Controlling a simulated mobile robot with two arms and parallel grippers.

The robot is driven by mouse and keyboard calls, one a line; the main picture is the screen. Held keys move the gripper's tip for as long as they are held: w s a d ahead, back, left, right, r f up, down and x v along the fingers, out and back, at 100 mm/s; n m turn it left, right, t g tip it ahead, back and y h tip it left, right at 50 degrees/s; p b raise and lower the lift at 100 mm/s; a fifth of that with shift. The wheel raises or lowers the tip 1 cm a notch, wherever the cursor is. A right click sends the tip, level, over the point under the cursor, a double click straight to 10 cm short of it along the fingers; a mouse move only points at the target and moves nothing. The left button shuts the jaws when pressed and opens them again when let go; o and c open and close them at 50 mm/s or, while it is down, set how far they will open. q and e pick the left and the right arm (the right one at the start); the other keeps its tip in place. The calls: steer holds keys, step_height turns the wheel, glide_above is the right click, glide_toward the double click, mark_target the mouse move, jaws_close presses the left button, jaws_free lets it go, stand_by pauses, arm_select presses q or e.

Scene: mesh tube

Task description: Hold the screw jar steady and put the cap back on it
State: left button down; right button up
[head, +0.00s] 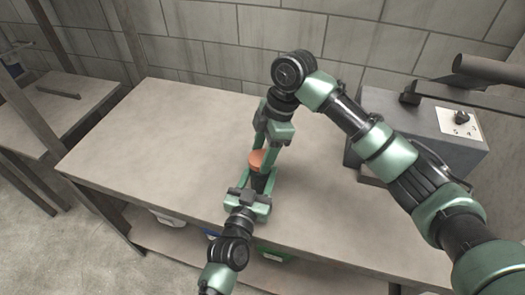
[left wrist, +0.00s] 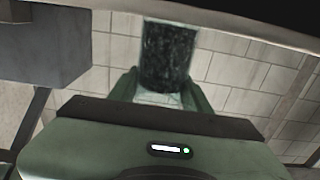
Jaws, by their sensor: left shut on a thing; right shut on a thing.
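The screw jar (head: 258,183) is dark and stands upright above the near part of the table, low in the middle of the head view. My left gripper (head: 262,188) is shut on it from the near side. In the left wrist view the dark, mottled jar (left wrist: 168,57) shows between the green fingers. The orange-brown cap (head: 257,158) is directly above the jar. My right gripper (head: 264,153) reaches down from above and is shut on the cap. I cannot tell whether the cap touches the jar's rim; the fingers partly hide both.
The table top (head: 165,140) is bare and free on the left. A grey box (head: 440,135) with a knob and numbered plate stands at the right. Bins (head: 168,217) sit on the shelf below. A side table (head: 60,105) stands at far left, a block wall behind.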

mark_target(261, 178)
steer(key=shift+f, duration=0.1)
steer(key=shift+f, duration=0.8)
steer(key=shift+f, duration=0.6)
